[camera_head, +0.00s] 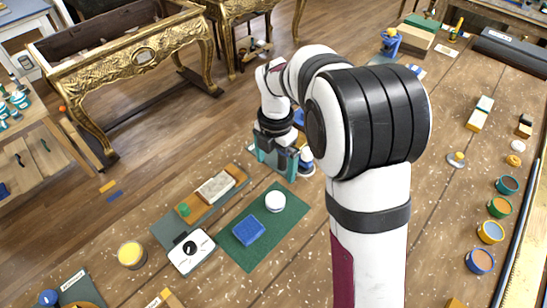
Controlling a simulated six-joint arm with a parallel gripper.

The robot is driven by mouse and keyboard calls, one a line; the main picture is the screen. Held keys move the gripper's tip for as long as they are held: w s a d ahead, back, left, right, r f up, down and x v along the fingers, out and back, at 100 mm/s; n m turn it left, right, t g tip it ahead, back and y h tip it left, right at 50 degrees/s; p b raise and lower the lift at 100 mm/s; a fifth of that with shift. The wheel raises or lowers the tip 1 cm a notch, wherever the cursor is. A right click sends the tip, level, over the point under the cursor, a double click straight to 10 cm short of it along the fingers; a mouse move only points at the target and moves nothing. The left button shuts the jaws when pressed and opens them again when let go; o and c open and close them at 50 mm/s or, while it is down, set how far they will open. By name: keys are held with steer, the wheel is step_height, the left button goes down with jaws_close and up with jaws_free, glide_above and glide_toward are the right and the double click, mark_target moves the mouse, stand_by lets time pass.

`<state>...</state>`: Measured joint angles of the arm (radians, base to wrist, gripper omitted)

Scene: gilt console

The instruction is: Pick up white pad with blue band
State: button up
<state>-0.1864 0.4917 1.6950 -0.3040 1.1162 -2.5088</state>
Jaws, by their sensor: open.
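A small round white thing (275,201) lies on the green mat (273,243); it may be the white pad, but I cannot make out a blue band on it at this size. My gripper (275,166) points down behind the mat's far edge, above and apart from the white thing. Its teal fingers are open, and I see nothing held between them. A white and blue bottle-like thing (306,159) stands just right of the fingers, partly hidden by my arm.
A blue sponge-like block (248,230) lies on the mat near the white thing. A white device with a black knob (191,250) and a wooden board with a pale block (216,187) lie to the left. Several paint pots (491,232) line the right side.

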mark_target(275, 198)
steer(key=f, duration=0.9)
steer(key=s+f, duration=0.1)
steer(key=f, duration=0.4)
steer(key=shift+f, duration=0.3)
steer(key=shift+w, duration=0.1)
steer(key=c, duration=1.4)
